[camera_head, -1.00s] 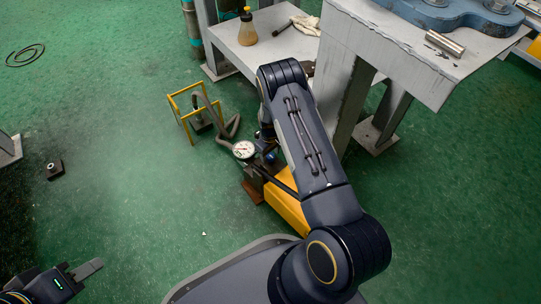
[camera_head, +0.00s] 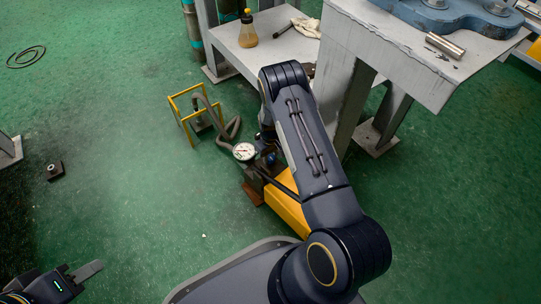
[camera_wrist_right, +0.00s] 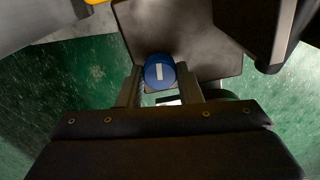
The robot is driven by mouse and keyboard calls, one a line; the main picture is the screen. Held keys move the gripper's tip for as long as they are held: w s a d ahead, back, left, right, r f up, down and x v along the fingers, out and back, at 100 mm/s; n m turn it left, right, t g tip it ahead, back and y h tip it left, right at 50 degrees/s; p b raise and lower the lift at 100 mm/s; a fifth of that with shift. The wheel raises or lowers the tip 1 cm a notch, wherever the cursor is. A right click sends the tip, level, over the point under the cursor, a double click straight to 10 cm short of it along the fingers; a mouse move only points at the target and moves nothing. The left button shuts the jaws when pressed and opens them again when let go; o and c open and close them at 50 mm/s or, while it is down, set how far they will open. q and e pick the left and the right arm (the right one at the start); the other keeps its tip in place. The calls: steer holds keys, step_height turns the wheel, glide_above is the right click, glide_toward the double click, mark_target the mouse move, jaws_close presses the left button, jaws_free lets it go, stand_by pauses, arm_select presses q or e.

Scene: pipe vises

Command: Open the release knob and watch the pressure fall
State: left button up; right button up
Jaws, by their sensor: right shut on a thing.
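The release knob (camera_wrist_right: 160,72) is a blue round knob with a white mark, in the middle of the right wrist view. My right gripper (camera_wrist_right: 161,88) is shut on it, a finger on each side. In the head view my right arm hides most of this gripper. A round white pressure gauge (camera_head: 244,152) stands on the hand pump beside the arm; its dark needle is too small to read exactly. The yellow pump body (camera_head: 287,211) lies on the floor, partly under my arm. My left gripper (camera_head: 84,272) is at the lower left, away from the pump; its opening is unclear.
A grey hose (camera_head: 230,128) runs from the pump to a small yellow frame (camera_head: 186,125). A grey bench (camera_head: 375,45) with a lower shelf stands close at the right; a bottle (camera_head: 247,32) is on the shelf. The green floor at the left is mostly clear.

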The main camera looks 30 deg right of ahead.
mark_target(270, 158)
steer(key=o, duration=1)
steer(key=shift+r+p, duration=1.85)
steer(key=shift+r, duration=2.05)
